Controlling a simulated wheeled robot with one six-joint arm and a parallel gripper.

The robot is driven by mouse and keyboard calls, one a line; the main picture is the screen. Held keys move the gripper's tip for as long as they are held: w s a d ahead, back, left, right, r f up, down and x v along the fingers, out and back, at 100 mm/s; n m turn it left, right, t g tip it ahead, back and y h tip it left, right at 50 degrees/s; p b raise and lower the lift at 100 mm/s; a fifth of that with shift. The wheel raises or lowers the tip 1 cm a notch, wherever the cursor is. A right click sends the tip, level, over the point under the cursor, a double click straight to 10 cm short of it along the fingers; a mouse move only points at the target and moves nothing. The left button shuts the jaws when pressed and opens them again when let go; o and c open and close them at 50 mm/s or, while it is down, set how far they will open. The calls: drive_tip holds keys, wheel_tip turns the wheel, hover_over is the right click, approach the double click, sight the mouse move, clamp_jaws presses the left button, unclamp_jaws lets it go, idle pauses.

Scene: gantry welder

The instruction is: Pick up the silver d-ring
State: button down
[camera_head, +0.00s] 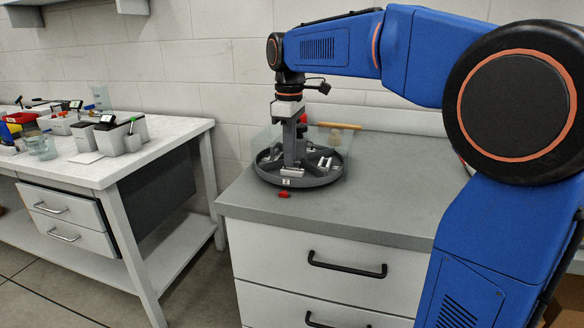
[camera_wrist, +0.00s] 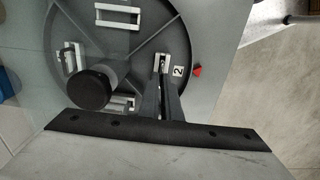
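A round dark grey tray (camera_head: 318,181) with raised spokes stands on the grey cabinet top; it also shows in the wrist view (camera_wrist: 120,38). White holders sit in its compartments. My gripper (camera_head: 293,166) points straight down into the front compartment, by the label "2". In the wrist view, my gripper's fingers (camera_wrist: 163,78) are close together over the white holder (camera_wrist: 162,62) beside that label. I cannot make out the silver d-ring clearly; the fingers cover part of that holder. Whether they are apart or shut on something does not show.
A dark round knob (camera_wrist: 90,90) rises from the tray's middle, left of my fingers. A small red piece (camera_head: 284,194) lies in front of the tray. A wooden-coloured rod (camera_head: 340,126) is behind. The cabinet top (camera_head: 390,185) is clear to the right.

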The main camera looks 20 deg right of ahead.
wheel_tip(320, 180, up, 10)
idle(0.6)
drive_tip(key=shift+d, duration=0.15)
